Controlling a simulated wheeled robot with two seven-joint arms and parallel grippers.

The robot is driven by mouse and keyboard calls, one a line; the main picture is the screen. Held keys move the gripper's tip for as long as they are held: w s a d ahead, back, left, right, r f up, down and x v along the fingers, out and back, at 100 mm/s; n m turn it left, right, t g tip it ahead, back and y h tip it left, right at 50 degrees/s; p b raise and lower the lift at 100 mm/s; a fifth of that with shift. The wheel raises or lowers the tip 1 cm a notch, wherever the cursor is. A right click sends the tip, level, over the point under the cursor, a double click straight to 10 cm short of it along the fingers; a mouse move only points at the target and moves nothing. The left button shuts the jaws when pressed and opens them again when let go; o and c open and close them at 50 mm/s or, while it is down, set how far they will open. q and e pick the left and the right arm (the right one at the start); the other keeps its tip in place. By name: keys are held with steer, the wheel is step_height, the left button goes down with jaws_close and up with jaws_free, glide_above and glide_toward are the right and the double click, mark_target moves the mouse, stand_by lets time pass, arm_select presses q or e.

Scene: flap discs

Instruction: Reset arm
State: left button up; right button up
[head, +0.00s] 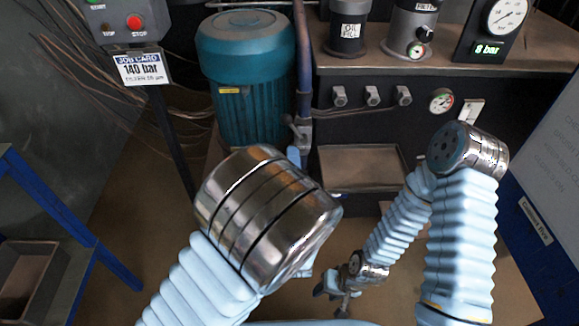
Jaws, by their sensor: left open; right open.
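My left arm comes in from the lower left, and its large metal joint hides most of its forearm. My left gripper (299,128) shows small beyond that joint, open, in front of the lower end of an upright pipe (304,60). Whether it touches the pipe I cannot tell. My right arm bends at a metal joint at the right and reaches back down to the lower middle. My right gripper (332,294) is open and low over the brown floor, with nothing seen between its fingers.
A teal motor (247,85) stands behind my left arm. A bench with gauges (441,100) and a shallow tray (358,166) is at the back right. A control post with a job card (142,68) is at the left. A blue frame (70,220) and a panel (545,150) flank me.

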arm_select(q)
steer(key=shift+s, duration=0.1)
stand_by(0.4)
steer(key=a+f+n+g, duration=0.4)
steer(key=a+f, duration=0.1)
steer(key=f, duration=0.5)
steer(key=a+f+n+g, duration=0.4)
steer(key=f+n+g, duration=0.1)
steer(key=f, duration=0.5)
steer(key=s+a+f+n+g+h, duration=0.2)
steer(key=s+f+n+g, duration=0.3)
steer(key=s, duration=0.3)
steer(key=s+a+f+n+g+h, duration=0.1)
steer(key=s+a+f+n+g, duration=0.1)
steer(key=s+f+n+g, duration=0.3)
steer(key=s+f+n, duration=0.2)
steer(key=s+n, duration=0.1)
steer(key=s, duration=0.1)
steer(key=shift+a+f+h, duration=0.4)
